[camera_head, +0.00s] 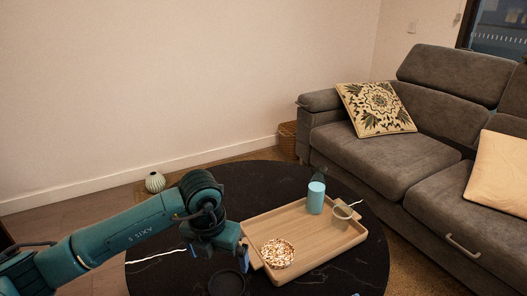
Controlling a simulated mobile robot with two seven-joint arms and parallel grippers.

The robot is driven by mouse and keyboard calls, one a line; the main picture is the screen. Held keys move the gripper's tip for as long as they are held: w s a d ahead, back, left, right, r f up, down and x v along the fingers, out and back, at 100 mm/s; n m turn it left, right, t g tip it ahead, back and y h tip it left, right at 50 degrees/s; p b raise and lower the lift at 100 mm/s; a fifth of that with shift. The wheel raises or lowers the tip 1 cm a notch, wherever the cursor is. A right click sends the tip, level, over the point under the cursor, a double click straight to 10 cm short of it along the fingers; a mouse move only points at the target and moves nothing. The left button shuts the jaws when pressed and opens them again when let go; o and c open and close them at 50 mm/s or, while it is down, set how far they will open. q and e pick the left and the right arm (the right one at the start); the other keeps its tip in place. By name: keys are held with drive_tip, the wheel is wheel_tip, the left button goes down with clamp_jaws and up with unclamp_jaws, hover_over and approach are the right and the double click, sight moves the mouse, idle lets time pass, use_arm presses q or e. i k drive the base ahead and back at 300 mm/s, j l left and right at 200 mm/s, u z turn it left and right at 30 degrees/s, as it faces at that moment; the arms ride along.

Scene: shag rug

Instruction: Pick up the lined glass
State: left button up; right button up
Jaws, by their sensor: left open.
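I cannot tell for sure which thing is the lined glass. A light-blue cup or bottle (316,198) with a dark, see-through upper part stands upright on the wooden tray (298,224). A beige mug (342,217) stands beside it at the tray's right end. My left gripper (220,257) is open and points down over the near left of the table, left of the tray and apart from the cup. Its fingers are partly hidden by its own wrist. My right gripper is not in view.
A patterned bowl (278,253) of small pale and brown bits sits on the tray's near left. A dark round dish (227,284) lies below my left gripper on the round black table (262,178). A ribbed vase (155,183) stands behind the table; a grey sofa (375,160) borders the right.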

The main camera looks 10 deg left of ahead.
sight(344, 206)
drive_tip(key=k, duration=1)
